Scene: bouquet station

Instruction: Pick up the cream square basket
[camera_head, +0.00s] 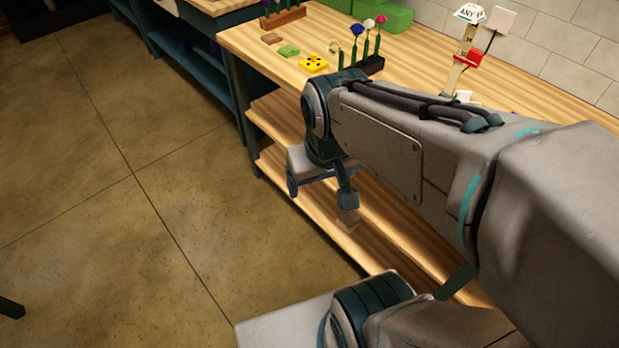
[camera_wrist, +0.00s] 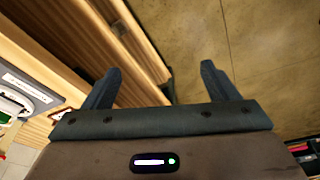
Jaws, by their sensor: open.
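My gripper (camera_head: 320,195) hangs in front of the workbench, beside its lower shelves. It points down and its two fingers are apart. The wrist view shows the same gripper (camera_wrist: 160,70) with nothing between its fingers. I cannot clearly make out a cream square basket in either view. My arm hides much of the bench and shelves.
The wooden bench top (camera_head: 257,38) holds a yellow piece (camera_head: 313,63), a green piece (camera_head: 289,51), a dark flower holder (camera_head: 373,65) and green blocks (camera_head: 392,17). A sign post (camera_head: 461,62) stands at the right. The bottom shelf (camera_head: 315,212) is mostly bare. The floor (camera_head: 110,190) at left is open.

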